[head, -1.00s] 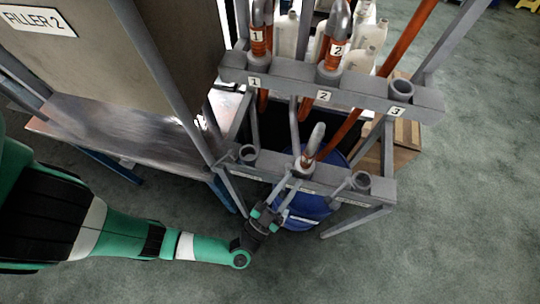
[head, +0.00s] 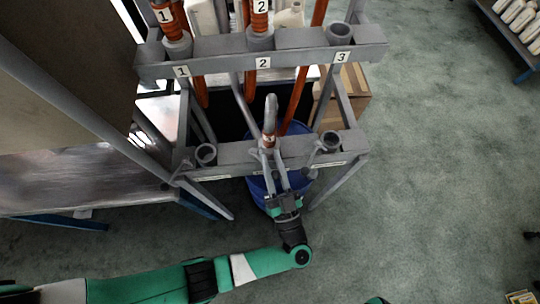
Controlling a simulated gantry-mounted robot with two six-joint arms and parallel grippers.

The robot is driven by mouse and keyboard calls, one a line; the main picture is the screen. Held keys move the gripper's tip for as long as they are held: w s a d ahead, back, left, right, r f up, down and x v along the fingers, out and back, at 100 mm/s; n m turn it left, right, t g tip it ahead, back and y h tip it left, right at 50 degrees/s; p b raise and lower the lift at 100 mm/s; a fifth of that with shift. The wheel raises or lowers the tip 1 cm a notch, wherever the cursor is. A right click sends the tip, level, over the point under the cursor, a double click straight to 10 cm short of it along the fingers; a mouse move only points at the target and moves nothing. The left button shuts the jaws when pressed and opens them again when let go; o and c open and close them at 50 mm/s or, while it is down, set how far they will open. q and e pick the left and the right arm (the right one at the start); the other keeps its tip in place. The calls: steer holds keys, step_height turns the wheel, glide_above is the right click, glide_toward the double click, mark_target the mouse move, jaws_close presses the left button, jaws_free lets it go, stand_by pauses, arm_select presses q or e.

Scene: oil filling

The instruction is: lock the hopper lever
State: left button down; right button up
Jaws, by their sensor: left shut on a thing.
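The lower grey rail (head: 236,153) of the rack carries several round sockets. In the middle one stands a curved grey nozzle (head: 270,108) with an orange collar. The grey hopper lever (head: 280,172) appears to run from this middle socket down toward my left gripper (head: 282,190). My left gripper comes from below and is shut on the lever's lower end. The gripper hides part of the lever, and whether its latch is engaged is too small to tell. My right gripper is not in view.
A blue drum (head: 257,188) stands under the rail, behind my left gripper. The upper rail (head: 220,51) holds pipes marked 1 and 2 and an empty socket 3 (head: 339,34). A metal table (head: 80,185) stands left. A cardboard box (head: 352,92) stands right.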

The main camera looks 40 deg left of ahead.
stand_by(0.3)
arm_select(q)
steer(key=c, duration=0.7)
jaws_free()
steer(key=shift+w, duration=0.15)
steer(key=b+v, duration=0.2)
steer(key=v, duration=0.9)
steer(key=shift+s+d+f+b, duration=0.15)
steer(key=shift+s+d+b, duration=0.1)
steer(key=shift+b, duration=0.15)
steer(key=shift+w, duration=0.1)
